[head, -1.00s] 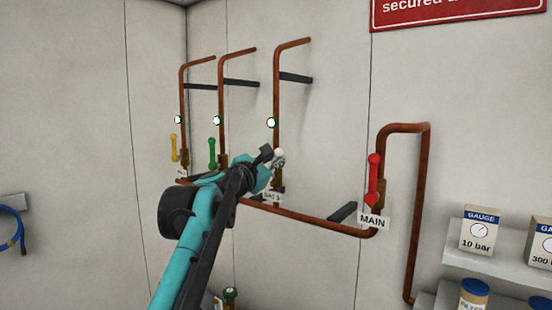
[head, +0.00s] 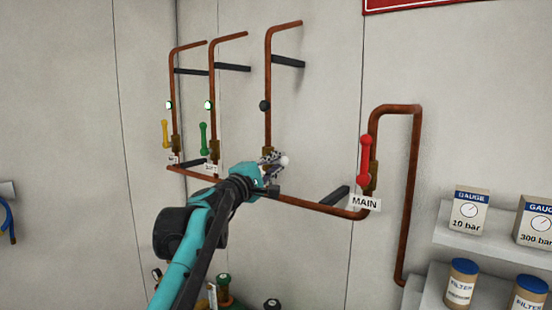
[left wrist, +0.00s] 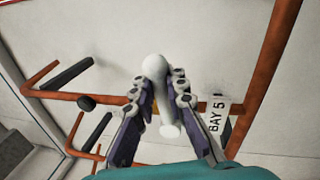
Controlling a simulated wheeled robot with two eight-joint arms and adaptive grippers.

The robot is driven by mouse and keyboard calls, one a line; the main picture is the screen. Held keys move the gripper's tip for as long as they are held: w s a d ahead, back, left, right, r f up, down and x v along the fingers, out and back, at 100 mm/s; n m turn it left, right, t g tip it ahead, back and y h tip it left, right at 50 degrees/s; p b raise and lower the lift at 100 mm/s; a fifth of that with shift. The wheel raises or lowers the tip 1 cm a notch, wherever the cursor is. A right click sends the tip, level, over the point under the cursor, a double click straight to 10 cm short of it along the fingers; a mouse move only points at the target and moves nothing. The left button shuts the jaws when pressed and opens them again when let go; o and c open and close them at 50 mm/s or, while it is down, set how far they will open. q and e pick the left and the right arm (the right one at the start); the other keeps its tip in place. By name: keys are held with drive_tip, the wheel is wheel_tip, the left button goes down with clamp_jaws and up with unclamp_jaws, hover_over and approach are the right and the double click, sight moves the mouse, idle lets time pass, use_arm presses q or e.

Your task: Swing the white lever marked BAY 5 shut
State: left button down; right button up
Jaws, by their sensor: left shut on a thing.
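The white lever (left wrist: 164,110) runs up and down between my fingers in the left wrist view, roughly crosswise to its copper pipe (left wrist: 205,106). Its rounded end (left wrist: 153,66) shows past the fingertips. In the head view only its white end (head: 285,160) shows, to the right of the pipe (head: 268,75); the rest is hidden by my gripper. My left gripper (head: 273,166) is shut on the lever; its fingers (left wrist: 160,88) lie on both sides. The BAY 5 tag (left wrist: 216,117) hangs beside the pipe in the wrist view. My right gripper is not in view.
A red lever (head: 366,160) stands upright above the MAIN tag (head: 364,203). A green lever (head: 203,139) and a yellow lever (head: 165,134) stand upright on the left pipes, their lamps lit. The lamp (head: 265,106) above the white lever is dark. Shelves (head: 485,238) hold boxes and canisters at right.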

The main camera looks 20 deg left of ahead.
use_arm(q)
drive_tip(key=shift+f+m+h, duration=0.4)
drive_tip(key=shift+f+m, duration=0.15)
drive_tip(key=shift+m, duration=0.55)
drive_tip(key=c, duration=1.5)
unclamp_jaws()
drive_tip(key=shift+s, duration=0.1)
drive_tip(key=v, duration=1.1)
drive_tip(key=shift+s, duration=0.4)
drive_tip(key=shift+a, duration=0.1)
